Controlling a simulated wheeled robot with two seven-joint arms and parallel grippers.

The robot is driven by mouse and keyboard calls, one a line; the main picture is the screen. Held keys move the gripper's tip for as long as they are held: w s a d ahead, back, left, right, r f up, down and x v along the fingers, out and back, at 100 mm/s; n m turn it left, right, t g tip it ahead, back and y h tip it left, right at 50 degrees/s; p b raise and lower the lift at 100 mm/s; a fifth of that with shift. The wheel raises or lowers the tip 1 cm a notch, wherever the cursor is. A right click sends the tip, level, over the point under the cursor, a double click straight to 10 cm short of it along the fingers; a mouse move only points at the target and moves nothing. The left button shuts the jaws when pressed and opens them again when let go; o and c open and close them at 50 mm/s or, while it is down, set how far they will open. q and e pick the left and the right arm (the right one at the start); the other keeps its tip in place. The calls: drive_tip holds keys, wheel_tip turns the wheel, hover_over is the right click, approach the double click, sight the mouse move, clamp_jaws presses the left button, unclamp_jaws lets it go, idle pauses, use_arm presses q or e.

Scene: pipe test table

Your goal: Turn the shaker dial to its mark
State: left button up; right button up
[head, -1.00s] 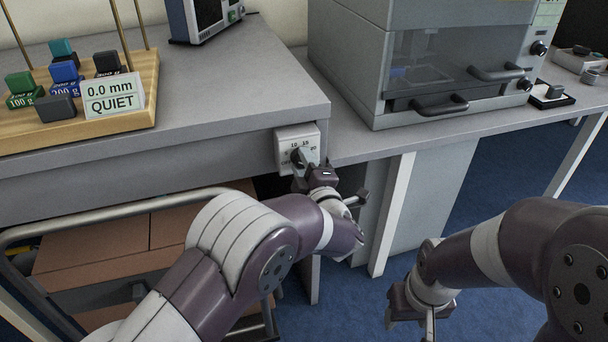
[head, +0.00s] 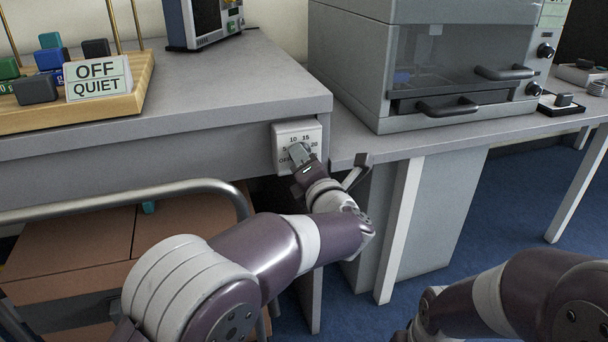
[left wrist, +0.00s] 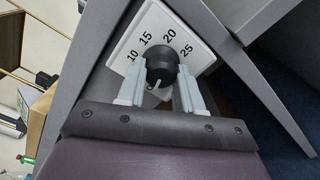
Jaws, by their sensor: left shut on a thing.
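The shaker dial is a black round knob (left wrist: 161,60) on a white plate (head: 280,133) fixed to the front of the left table near its corner. The plate carries OFF and numbers from 5 to 25; the left wrist view shows 10, 15, 20 and 25 around the knob. My left gripper (head: 299,152) is at the plate, its two grey fingers shut on the knob's sides. In the head view the gripper hides most of the knob. My right gripper's fingers are below the head view's edge.
A sign (head: 98,79) reading OFF and QUIET stands on a wooden base (head: 120,104) with weights. A grey cabinet (head: 350,70) stands on the lower bench at right. A cart rail (head: 120,195) runs below the left table.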

use_arm(q)
drive_tip(key=shift+f+n+b, duration=0.2)
drive_tip(key=shift+n+b, duration=0.3)
drive_tip(key=shift+b, duration=0.05)
drive_tip(key=o, duration=1)
drive_tip(key=shift+r, duration=0.15)
drive_tip(key=shift+o, duration=0.2)
drive_tip(key=p+v, duration=0.3)
drive_tip(key=v, duration=0.9)
drive_tip(key=shift+s+p, duration=0.35)
drive_tip(key=shift+d, duration=0.1)
